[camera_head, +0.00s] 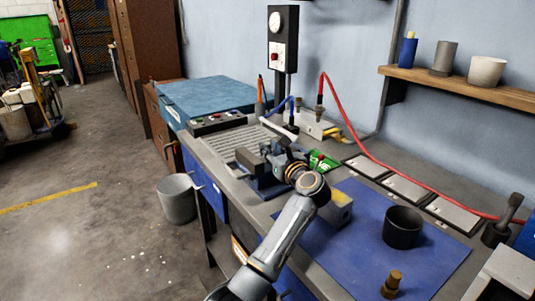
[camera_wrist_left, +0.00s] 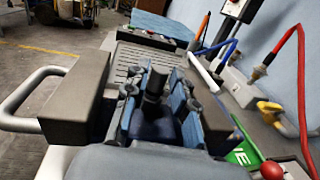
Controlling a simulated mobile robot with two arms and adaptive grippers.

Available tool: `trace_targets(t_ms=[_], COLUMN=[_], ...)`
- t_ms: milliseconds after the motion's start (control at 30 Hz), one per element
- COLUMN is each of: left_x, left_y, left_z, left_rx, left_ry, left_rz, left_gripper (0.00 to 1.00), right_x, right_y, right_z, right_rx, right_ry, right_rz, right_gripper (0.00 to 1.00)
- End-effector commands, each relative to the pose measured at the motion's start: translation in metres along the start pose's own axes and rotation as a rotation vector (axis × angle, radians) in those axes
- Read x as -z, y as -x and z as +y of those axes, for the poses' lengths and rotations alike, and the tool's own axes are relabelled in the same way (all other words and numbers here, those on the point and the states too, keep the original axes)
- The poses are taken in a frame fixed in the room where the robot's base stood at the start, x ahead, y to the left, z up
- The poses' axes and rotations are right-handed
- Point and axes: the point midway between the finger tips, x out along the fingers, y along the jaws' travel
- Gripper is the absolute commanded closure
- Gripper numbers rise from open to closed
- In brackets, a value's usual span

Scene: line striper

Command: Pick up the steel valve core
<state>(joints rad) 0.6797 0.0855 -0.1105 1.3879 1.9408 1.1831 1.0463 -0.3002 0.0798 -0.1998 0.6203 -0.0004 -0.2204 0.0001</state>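A dark steel cylinder, which looks like the valve core (camera_wrist_left: 154,86), stands upright between the grey jaws of the vise (camera_wrist_left: 76,98) in the left wrist view. My left gripper (camera_wrist_left: 157,112) is over the vise with its blue-padded fingers apart, one on each side of the core. Gaps show between the fingers and the core; its lower end is hidden. In the head view my left gripper (camera_head: 284,160) is at the blue-based vise (camera_head: 262,184), and the core cannot be made out behind it. My right gripper is not in view.
A blue mat (camera_head: 345,257) holds a dark cup (camera_head: 403,228) and a brass fitting (camera_head: 391,284). A red hose (camera_head: 366,150) runs along the bench. A ribbed plate (camera_head: 240,142) lies behind the vise. A grey bucket (camera_head: 177,199) stands on the floor at left.

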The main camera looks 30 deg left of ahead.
Motion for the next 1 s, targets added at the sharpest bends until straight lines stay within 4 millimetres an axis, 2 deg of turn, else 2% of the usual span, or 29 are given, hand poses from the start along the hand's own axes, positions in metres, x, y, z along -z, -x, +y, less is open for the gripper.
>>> trace_targets(t_ms=[133, 400, 433, 533, 567, 1000], left_x=[0.001, 0.001, 0.001, 0.001, 0.001, -0.004], left_y=[-0.018, -0.021, -0.021, -0.021, -0.021, -0.02], left_z=[0.0, 0.0, 0.0, 0.0, 0.0, -0.001], left_rx=[-0.001, 0.0, 0.0, 0.0, 0.0, 0.0], left_ry=[-0.002, -0.001, -0.001, -0.001, -0.001, 0.0], left_rz=[-0.001, 0.001, 0.001, 0.001, 0.001, 0.0], left_gripper=[0.74, 0.74, 0.76, 0.96, 1.0, 1.0], right_x=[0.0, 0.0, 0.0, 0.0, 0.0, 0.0], right_y=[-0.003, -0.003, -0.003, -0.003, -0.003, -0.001], right_z=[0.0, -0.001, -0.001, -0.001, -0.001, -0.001], right_rx=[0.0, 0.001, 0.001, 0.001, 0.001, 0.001], right_ry=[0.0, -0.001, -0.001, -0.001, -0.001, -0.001], right_rz=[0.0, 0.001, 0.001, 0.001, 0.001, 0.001], right_gripper=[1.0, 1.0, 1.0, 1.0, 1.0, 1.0])
